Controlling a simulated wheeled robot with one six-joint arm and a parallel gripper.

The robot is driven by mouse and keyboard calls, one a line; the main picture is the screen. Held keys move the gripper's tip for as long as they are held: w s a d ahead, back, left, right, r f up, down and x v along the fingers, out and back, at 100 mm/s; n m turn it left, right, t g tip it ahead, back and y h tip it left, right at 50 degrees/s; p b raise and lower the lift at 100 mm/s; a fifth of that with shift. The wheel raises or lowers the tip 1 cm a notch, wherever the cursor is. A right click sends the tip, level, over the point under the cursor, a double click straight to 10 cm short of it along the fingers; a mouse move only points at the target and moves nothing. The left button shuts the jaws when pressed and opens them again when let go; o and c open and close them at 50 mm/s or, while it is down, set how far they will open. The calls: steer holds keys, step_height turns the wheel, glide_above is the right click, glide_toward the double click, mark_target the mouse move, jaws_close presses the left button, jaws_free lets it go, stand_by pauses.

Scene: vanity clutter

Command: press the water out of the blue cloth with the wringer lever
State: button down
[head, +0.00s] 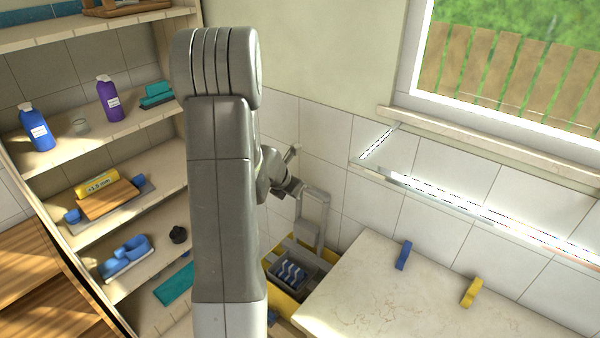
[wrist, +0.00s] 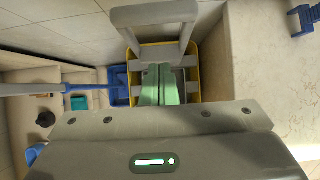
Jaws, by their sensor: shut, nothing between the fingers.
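The wringer lever (head: 327,222) is a grey U-shaped frame standing roughly upright at the back of the wringer. Its crossbar (wrist: 155,13) spans the top of the wrist view. The blue cloth (head: 291,272), with pale wavy bands, lies in the dark wringer basket (head: 312,279) on a yellow bucket (head: 284,304). My gripper (head: 299,190) is just left of the lever's top in the head view; I cannot tell whether they touch. In the wrist view its green fingers (wrist: 160,70) are shut together and empty, hiding the cloth.
A pale counter (head: 390,290) with a blue clip (head: 403,255) and a yellow clip (head: 472,292) borders the bucket on the right. Shelves with bottles and brushes stand left. A tiled wall is behind.

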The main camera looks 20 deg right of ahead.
steer(key=shift+w+d+r+p, duration=0.2)
steer(key=shift+d+r+p, duration=0.15)
steer(key=shift+r, duration=0.55)
steer(key=shift+w+d+r+p, duration=0.25)
steer(key=shift+d+r, duration=0.1)
steer(key=shift+r, duration=0.55)
steer(key=shift+w+d+r+p, duration=0.15)
steer(key=shift+d+r+p, duration=0.2)
steer(key=shift+r, duration=0.55)
steer(key=shift+f, duration=0.1)
